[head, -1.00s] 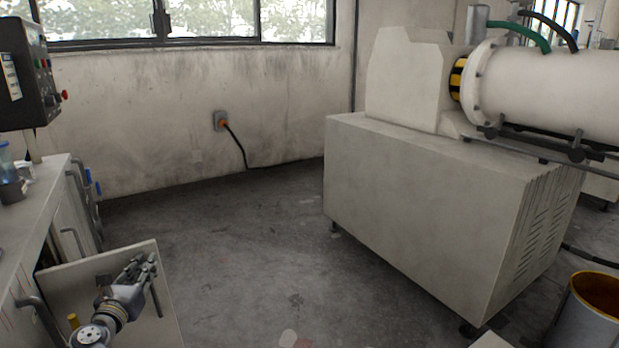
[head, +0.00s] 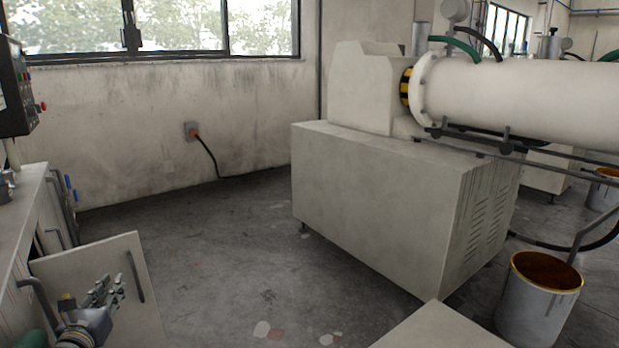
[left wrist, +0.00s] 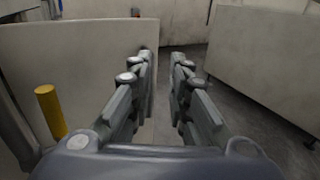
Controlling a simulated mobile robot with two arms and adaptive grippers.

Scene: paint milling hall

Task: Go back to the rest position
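My left gripper (head: 108,290) is at the lower left of the head view, in front of an open cabinet door (head: 95,262). In the left wrist view its two fingers (left wrist: 165,75) stand apart with nothing between them. The pale door panel (left wrist: 85,60) shows beyond the fingers there, on the left. I cannot tell whether the gripper touches the door. My right gripper is in neither view.
A cabinet (head: 22,215) runs along the left, with a control box (head: 14,90) above it. A large milling machine (head: 385,200) stands right of centre. A paint-stained bucket (head: 540,300) is at the lower right. The floor (head: 220,240) between cabinet and machine is clear.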

